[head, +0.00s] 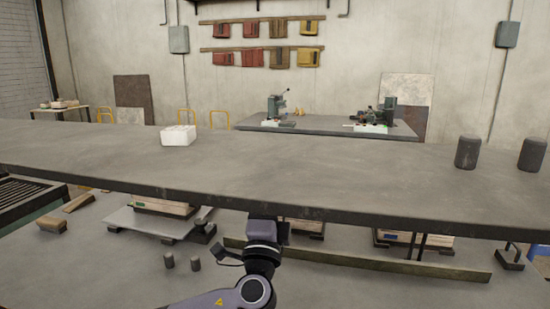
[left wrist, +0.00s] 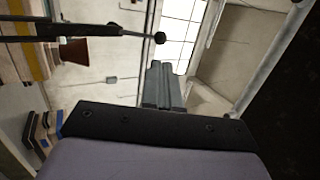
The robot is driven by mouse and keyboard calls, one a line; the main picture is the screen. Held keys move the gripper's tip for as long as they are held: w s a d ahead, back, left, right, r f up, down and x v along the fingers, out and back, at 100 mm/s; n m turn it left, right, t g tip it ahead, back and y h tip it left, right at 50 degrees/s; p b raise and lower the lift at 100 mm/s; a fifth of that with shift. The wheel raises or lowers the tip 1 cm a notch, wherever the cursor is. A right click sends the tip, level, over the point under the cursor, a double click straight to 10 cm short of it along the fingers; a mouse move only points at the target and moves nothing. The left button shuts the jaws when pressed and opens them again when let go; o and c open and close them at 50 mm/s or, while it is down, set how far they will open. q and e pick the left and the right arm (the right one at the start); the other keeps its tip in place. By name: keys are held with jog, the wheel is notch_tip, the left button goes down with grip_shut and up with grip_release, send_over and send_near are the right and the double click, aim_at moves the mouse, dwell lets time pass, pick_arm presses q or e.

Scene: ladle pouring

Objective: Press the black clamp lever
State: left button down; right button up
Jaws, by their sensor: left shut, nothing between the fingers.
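In the left wrist view my left gripper (left wrist: 160,68) shows as two grey fingers closed together, with nothing between them. A thin black rod with a round knob (left wrist: 160,38) lies up and left of the fingertips, apart from them in the picture. I cannot tell if it is the clamp lever. In the head view my left arm rises from the bottom centre to the near edge of the large grey table; its fingertips are not visible there. No black clamp lever can be made out for certain in the head view. My right gripper is not in view.
The large grey table (head: 330,175) spans the head view and is mostly bare. It carries a white block (head: 179,136) and two dark cylinders (head: 467,152) (head: 531,154). Behind it, a second table (head: 320,124) holds a green device with an upright handle (head: 277,106).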

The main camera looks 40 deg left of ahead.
pick_arm(q)
jog(key=p+x, duration=0.2)
jog(key=x, duration=0.7)
jog(key=shift+w+a+p, duration=0.25)
jog(key=shift+p, duration=0.05)
jog(key=shift+w+r, duration=0.1)
jog(key=shift+r, duration=0.1)
